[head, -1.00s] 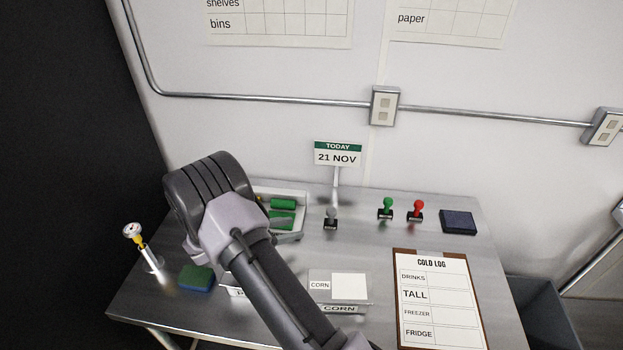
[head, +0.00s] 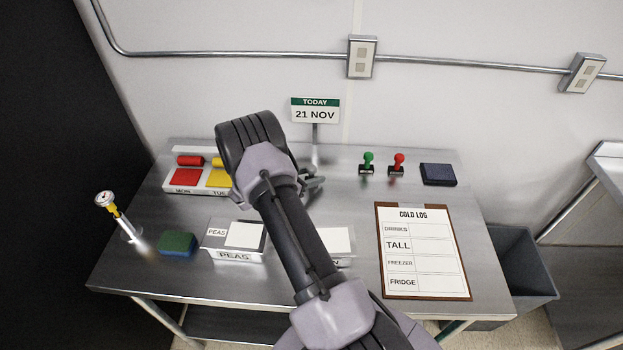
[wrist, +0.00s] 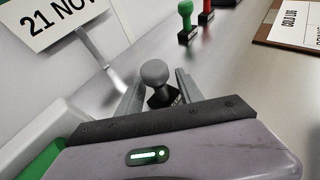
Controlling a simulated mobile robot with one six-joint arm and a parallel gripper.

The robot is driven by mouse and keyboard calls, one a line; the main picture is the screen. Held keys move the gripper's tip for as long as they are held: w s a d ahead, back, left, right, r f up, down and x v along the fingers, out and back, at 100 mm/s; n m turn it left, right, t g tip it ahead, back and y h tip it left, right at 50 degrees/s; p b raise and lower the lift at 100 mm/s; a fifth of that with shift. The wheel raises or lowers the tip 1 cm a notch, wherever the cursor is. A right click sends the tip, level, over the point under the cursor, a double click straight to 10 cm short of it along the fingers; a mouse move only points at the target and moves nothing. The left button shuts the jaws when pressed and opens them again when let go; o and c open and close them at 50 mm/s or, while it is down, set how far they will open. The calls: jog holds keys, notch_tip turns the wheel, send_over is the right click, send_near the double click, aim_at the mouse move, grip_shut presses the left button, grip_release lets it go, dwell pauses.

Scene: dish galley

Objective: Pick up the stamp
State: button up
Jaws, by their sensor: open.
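A stamp with a round grey knob and a black base (wrist: 155,75) stands upright on the steel table in the wrist view. My gripper (wrist: 158,88) is open, with one finger on each side of the stamp; I cannot tell whether either finger touches it. In the head view my gripper (head: 314,183) shows only partly beside my arm, and the grey stamp is hidden there. A green stamp (head: 367,162) and a red stamp (head: 397,163) stand upright to the right.
A date sign reading 21 NOV (head: 315,111) stands behind my gripper. A dark ink pad (head: 438,174) and a clipboard (head: 423,251) lie to the right. The PEAS box (head: 233,239), a sponge (head: 177,243) and a probe thermometer (head: 118,217) are at front left.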

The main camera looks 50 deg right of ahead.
grip_shut()
